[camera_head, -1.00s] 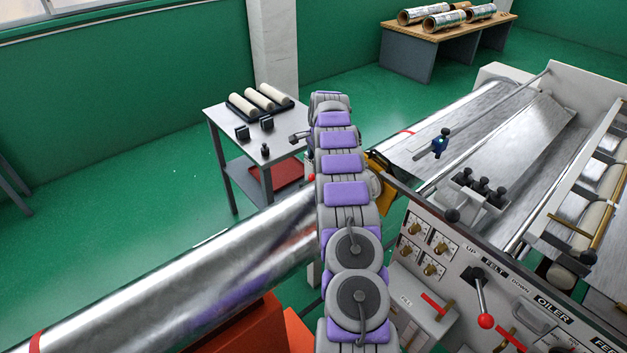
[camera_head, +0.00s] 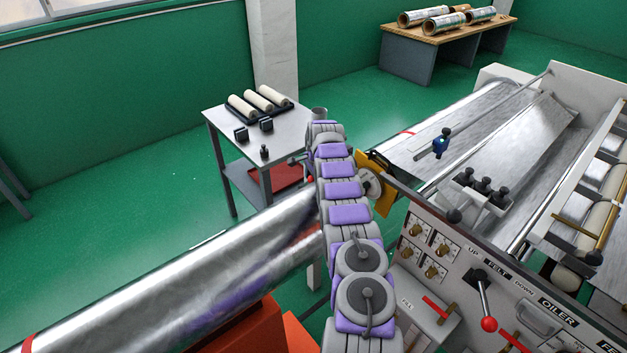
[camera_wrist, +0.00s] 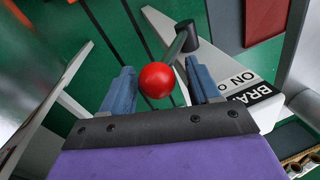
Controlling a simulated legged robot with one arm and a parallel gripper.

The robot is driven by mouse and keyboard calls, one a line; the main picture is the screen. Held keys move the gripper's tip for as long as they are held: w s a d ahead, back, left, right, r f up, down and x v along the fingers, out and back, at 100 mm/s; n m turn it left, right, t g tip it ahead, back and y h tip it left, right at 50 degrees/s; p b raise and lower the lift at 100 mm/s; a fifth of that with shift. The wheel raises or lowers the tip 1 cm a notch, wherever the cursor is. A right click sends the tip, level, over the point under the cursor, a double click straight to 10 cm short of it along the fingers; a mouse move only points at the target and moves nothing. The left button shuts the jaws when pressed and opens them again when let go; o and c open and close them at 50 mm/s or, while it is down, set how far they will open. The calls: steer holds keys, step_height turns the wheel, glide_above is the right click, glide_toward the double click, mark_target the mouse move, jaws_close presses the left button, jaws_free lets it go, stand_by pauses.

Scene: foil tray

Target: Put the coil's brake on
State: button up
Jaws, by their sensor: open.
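The brake lever has a red ball knob (camera_wrist: 157,80) on a dark rod that runs up to a dark hub (camera_wrist: 184,38). In the head view a little red of the knob (camera_head: 309,180) shows left of my arm, which hides the gripper. The shiny foil coil (camera_head: 170,275) lies at the lower left.
A grey side table (camera_head: 216,119) with pale rollers stands behind the coil. The oiler panel (camera_head: 463,266), with knobs and red-tipped levers, is to the right of my arm. A yellow plate (camera_head: 386,203) sits close by my arm. Green floor is open at left.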

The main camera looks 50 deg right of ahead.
steer(key=shift+a+r, duration=0.1)
steer(key=shift+a, duration=0.05)
steer(key=c, duration=0.4)
steer(key=shift+s, duration=0.1)
jaws_close()
steer(key=shift+a, duration=0.1)
